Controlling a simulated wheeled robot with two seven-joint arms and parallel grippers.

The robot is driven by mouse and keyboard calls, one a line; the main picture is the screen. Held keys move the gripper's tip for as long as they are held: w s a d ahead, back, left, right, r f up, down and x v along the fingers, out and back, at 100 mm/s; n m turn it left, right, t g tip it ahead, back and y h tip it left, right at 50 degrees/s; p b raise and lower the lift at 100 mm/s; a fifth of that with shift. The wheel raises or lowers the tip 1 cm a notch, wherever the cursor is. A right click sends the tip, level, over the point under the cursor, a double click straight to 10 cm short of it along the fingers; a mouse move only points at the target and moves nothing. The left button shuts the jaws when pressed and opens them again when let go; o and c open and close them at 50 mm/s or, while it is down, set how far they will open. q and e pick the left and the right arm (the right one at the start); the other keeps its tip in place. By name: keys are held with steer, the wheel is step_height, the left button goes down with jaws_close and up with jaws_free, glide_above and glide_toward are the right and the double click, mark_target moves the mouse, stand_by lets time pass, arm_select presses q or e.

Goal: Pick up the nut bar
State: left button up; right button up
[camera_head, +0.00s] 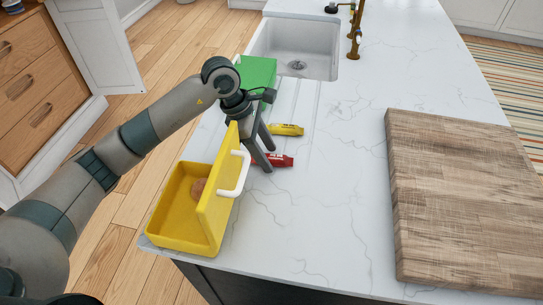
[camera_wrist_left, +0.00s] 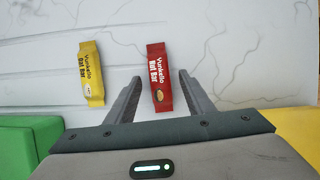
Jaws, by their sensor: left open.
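The nut bar (camera_head: 281,160) is a small red packet lying flat on the white marble counter. In the left wrist view the nut bar (camera_wrist_left: 159,75) shows its "Nut Bar" label and lies between my fingers, its far end beyond the fingertips. My left gripper (camera_head: 268,161) points down at the bar, with its fingers apart on either side of it. In the left wrist view the gripper (camera_wrist_left: 160,84) is open, with a gap showing on both sides of the bar. Whether the fingertips touch the counter I cannot tell. My right gripper is not in view.
A yellow oat bar (camera_head: 287,129) lies just beyond the nut bar. A yellow container with a white handle (camera_head: 170,235) stands close by at the counter's left edge, holding a brown item. A green box (camera_head: 258,72) stands behind. A wooden board (camera_head: 460,200) lies right; the counter between is clear.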

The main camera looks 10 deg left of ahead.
arm_select(q)
steer(key=shift+f, duration=0.2)
stand_by(0.3)
steer(key=c, duration=1.1)
steer(key=shift+c, duration=0.2)
steer(key=shift+r, duration=0.1)
